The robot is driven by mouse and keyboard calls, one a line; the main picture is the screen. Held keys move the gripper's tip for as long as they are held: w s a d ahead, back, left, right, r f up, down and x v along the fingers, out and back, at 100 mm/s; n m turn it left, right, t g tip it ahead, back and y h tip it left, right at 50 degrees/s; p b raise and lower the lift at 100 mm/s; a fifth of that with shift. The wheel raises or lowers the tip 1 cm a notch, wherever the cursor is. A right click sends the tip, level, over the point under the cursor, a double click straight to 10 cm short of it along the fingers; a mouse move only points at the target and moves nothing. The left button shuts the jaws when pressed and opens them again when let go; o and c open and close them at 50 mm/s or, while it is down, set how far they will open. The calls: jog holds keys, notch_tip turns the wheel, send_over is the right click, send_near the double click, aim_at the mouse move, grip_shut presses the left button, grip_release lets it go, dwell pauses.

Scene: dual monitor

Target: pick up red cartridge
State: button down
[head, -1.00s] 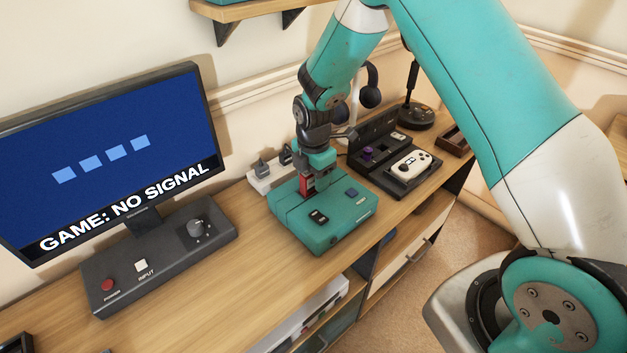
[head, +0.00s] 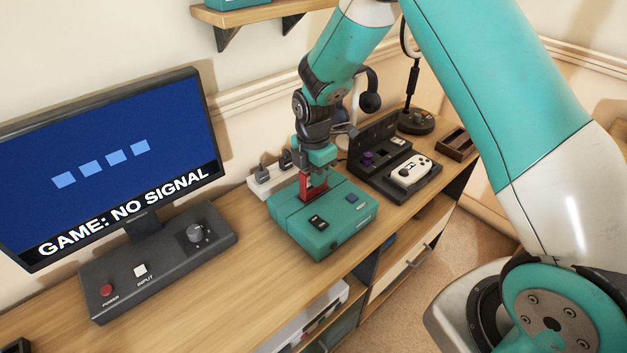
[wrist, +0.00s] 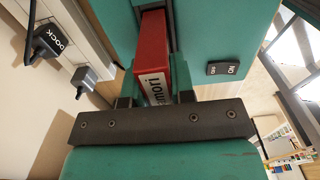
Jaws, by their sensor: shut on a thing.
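The red cartridge (head: 313,188) stands upright at the teal console (head: 322,236), above its top. Whether its lower end is still inside the slot is hard to tell. My gripper (head: 318,177) is above the console, shut on the cartridge. In the wrist view the cartridge (wrist: 157,61), with part of a white label reading "mori", sits between the fingers of my gripper (wrist: 155,98). The console (wrist: 225,40) lies behind it, with a dark slot beside the cartridge.
A monitor (head: 112,165) and a black control box (head: 160,262) stand at the left. A power strip (head: 262,180) is behind the console. A black tray with a white controller (head: 410,171) is close on the right. A shelf (head: 262,12) hangs above.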

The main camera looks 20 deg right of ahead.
notch_tip(320, 180, up, 23)
jog(key=p, duration=0.4)
jog(key=shift+r, duration=0.15)
dwell(0.7)
